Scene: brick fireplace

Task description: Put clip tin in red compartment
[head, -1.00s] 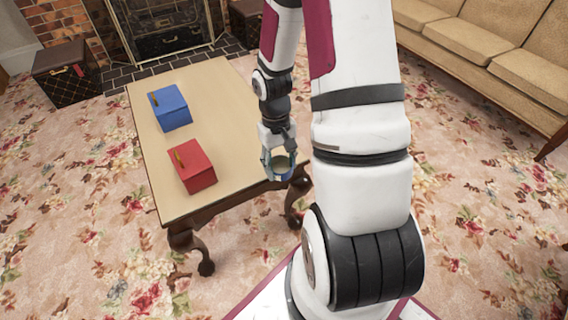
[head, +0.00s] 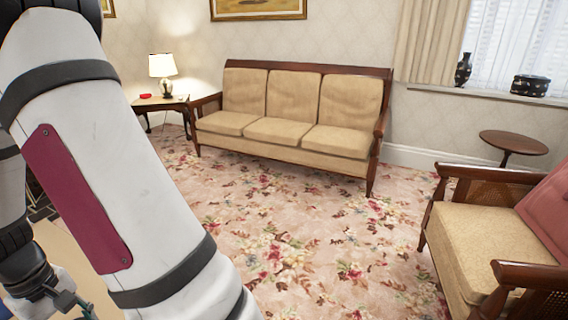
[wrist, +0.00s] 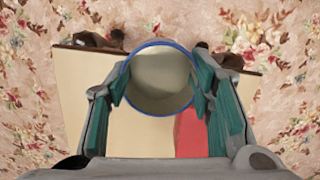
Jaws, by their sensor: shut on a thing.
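The clip tin (wrist: 160,105) is a round, pale grey tin with a thin blue rim, seen from above in the wrist view. My gripper (wrist: 160,88) is shut on it, with the green-lined fingers on its left and right sides. Part of a red box (wrist: 190,137) shows below the tin on the tabletop; the tin and my gripper hide the rest. In the head view my gripper (head: 62,300) is only partly seen at the lower left corner, and the red box is not visible there.
The pale tabletop (wrist: 85,105) lies below my gripper, with flowered carpet around it. In the head view a beige sofa (head: 290,120), a lamp table (head: 160,103), an armchair (head: 480,235) and a small round table (head: 513,142) stand around open carpet (head: 300,230).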

